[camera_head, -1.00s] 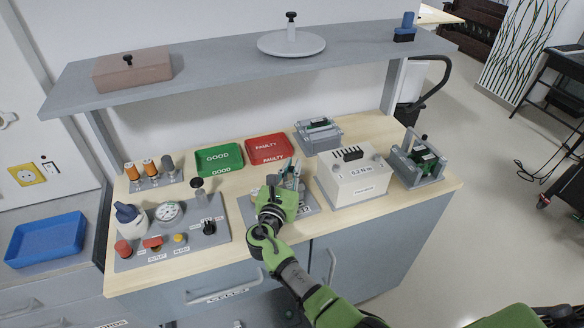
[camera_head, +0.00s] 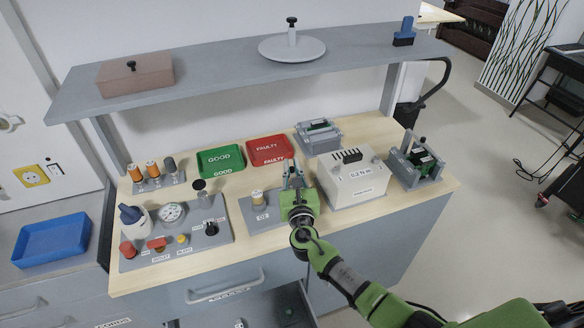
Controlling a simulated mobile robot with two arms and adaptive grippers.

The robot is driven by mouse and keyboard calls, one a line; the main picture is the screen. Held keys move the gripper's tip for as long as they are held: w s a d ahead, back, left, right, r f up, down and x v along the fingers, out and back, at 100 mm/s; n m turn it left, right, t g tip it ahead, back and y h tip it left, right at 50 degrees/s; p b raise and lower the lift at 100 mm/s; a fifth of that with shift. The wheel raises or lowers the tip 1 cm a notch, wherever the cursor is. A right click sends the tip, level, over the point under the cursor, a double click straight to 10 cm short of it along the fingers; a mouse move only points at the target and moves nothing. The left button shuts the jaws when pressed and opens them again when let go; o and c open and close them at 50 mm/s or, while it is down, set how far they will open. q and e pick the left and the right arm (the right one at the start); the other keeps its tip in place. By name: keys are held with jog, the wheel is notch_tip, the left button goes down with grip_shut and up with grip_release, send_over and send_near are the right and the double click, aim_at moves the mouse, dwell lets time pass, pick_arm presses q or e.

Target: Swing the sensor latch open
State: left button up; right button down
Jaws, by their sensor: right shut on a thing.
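The sensor plate (camera_head: 233,203) is a grey base near the front middle of the bench, with a short cream-topped sensor cylinder (camera_head: 258,199) standing on its left part. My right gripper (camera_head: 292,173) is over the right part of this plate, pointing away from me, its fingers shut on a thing. The sensor latch is mostly hidden by the green gripper body, and the piece between the fingers is too small to make out; by its place it is the latch. My left gripper is not in view.
The white 0.2 N m box (camera_head: 352,190) stands close right of my right gripper. Green GOOD (camera_head: 220,160) and red FAULTY (camera_head: 268,150) trays lie behind. A panel with a gauge (camera_head: 171,213) is at left. The grey shelf (camera_head: 225,78) overhangs the back.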

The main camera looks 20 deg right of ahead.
jog(key=c, duration=2.1)
grip_release()
jog(key=s, duration=0.4)
jog(key=s+a, duration=0.1)
jog(key=s, duration=0.3)
jog(key=s+a, duration=0.1)
jog(key=s, duration=0.2)
jog(key=shift+s+a, duration=0.1)
jog(key=shift+s, duration=0.3)
jog(key=shift+f, duration=0.1)
